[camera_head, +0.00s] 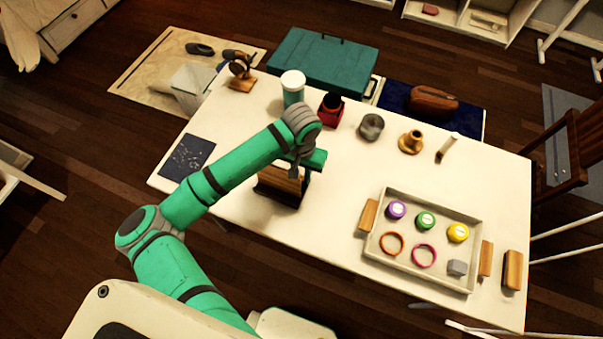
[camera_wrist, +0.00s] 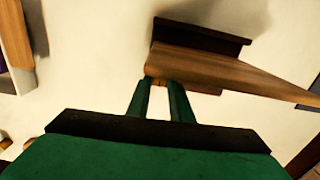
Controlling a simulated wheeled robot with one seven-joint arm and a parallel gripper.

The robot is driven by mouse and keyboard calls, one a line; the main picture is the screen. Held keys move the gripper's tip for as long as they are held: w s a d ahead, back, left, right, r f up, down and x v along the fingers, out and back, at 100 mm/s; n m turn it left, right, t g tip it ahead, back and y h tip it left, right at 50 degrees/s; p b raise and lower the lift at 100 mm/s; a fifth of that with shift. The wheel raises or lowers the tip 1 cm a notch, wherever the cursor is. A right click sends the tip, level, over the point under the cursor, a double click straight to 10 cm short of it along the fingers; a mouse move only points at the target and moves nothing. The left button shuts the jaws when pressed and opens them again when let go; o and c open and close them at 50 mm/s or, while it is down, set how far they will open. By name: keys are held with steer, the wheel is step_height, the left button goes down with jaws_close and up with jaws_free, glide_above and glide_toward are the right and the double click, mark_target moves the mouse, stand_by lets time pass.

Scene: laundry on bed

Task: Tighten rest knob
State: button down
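A wooden rest with a dark edge or base (camera_head: 280,188) stands on the white table, partly hidden under my gripper (camera_head: 295,172). In the wrist view the rest is a slanted wooden board (camera_wrist: 215,70) with a dark strip behind it. A small brass-coloured knob (camera_wrist: 156,82) shows at the board's near left end. The two green fingers of my gripper (camera_wrist: 161,86) stand apart, with the knob at or between their tips. I cannot tell whether they touch it.
A shallow tray (camera_head: 415,280) with coloured jars and rings lies at right. A dark card (camera_head: 187,156) lies left.

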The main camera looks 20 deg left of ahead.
steer(key=shift+s+a+m, duration=0.1)
steer(key=shift+m, duration=0.3)
steer(key=c, duration=1.6)
jaws_free()
steer(key=shift+r, duration=0.1)
step_height(320, 180, up, 11)
steer(key=shift+f, duration=0.2)
